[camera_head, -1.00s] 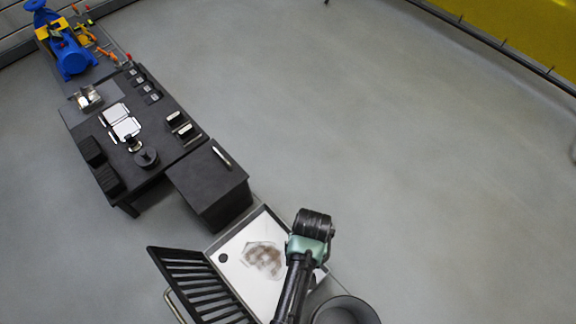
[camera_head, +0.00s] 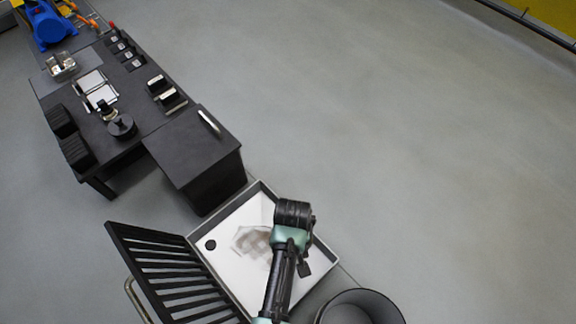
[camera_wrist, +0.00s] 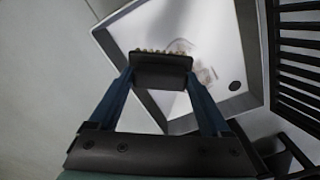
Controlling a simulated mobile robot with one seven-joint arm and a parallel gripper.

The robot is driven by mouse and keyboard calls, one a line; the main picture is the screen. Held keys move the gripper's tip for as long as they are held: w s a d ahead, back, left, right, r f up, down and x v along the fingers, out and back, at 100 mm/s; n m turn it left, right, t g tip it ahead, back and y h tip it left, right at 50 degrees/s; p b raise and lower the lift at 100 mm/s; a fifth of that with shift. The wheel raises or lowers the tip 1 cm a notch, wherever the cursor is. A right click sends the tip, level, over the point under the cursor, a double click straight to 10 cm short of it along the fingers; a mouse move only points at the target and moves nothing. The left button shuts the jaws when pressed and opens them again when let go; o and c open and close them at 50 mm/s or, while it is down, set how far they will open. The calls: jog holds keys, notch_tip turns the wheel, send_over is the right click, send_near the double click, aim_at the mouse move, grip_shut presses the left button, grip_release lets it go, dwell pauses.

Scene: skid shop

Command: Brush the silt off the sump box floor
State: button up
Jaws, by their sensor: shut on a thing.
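My gripper (camera_wrist: 160,76) is shut on a dark brush (camera_wrist: 160,62) with a row of pale bristles, held between its two blue fingers. The brush is over the sump box, near one wall; whether the bristles touch the floor is unclear. The sump box (camera_head: 223,285) has a white floor and grey walls. A brownish silt patch (camera_head: 250,243) lies mid-floor, partly behind my arm. In the wrist view the silt (camera_wrist: 206,75) shows faintly just right of the brush. A round black drain hole (camera_head: 210,245) is left of the silt.
A slatted grate (camera_head: 170,272) stands tilted open at the box's left side. A round grey bin (camera_head: 362,305) is at the lower right. A dark cabinet (camera_head: 195,155) and a bench (camera_head: 125,78) with several items stand beyond the box. The floor on the right is clear.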

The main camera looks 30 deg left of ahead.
jog(key=shift+n, duration=0.4)
jog(key=f+b, duration=0.2)
jog(key=f, duration=0.1)
jog(key=a+f+b, duration=0.1)
jog(key=f, duration=0.1)
jog(key=shift+b, duration=0.4)
notch_tip(320, 180, down, 6)
jog(key=b, duration=0.6)
jog(key=shift+d, duration=0.1)
jog(key=shift+f+b, duration=0.8)
jog(key=shift+f, duration=0.1)
